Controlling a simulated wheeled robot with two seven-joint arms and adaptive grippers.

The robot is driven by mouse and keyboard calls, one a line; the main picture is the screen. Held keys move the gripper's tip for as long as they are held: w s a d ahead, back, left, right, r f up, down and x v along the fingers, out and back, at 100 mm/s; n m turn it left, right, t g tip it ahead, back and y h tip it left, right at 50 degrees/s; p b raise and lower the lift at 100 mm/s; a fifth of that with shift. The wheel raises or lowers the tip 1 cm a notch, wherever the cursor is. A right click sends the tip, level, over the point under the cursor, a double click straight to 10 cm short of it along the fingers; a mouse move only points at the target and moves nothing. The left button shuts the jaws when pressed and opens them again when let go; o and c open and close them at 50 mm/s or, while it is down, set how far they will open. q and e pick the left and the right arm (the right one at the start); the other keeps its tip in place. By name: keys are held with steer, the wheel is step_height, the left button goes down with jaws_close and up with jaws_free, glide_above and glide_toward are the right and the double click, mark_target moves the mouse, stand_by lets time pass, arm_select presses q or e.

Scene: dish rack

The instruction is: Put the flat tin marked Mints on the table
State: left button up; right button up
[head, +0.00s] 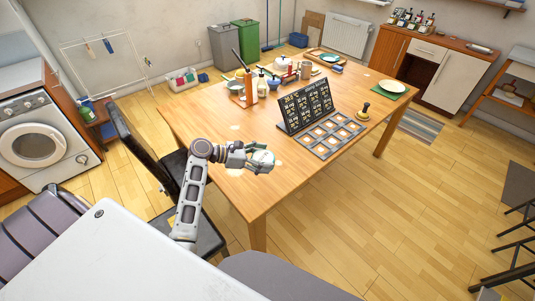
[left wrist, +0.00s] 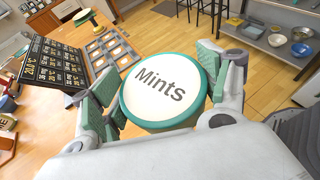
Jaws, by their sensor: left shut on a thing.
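The flat round tin (left wrist: 162,90) has a white top lettered Mints and a green rim. My left gripper (left wrist: 165,88) is shut on it, with the green finger pads on its two sides. In the head view the tin (head: 262,160) shows small and partly hidden at the tip of my left gripper (head: 258,157). The gripper is over the near left part of the wooden table (head: 220,196). I cannot tell whether the tin touches the tabletop. My right gripper is not in view.
A black price board (head: 305,106) and a tray with several square compartments (head: 328,150) stand right of the gripper. A yellow and black stamp-like thing (head: 363,114) is beyond. Bottles and bowls crowd the far left of the table.

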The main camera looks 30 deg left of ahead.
arm_select(q)
steer(key=w+a+f, duration=0.1)
steer(key=a+f, duration=0.4)
steer(key=f, duration=0.7)
steer(key=shift+w+a+n+t+y+p, duration=0.15)
steer(key=shift+w+n+t+y+p, duration=0.15)
steer(key=shift+n, duration=0.1)
steer(key=shift+f+b, duration=0.35)
steer(key=shift+f, duration=1.4)
steer(key=shift+f+b, duration=0.35)
steer(key=shift+f, duration=0.45)
steer(key=shift+f, duration=0.15)
steer(key=shift+f, duration=0.5)
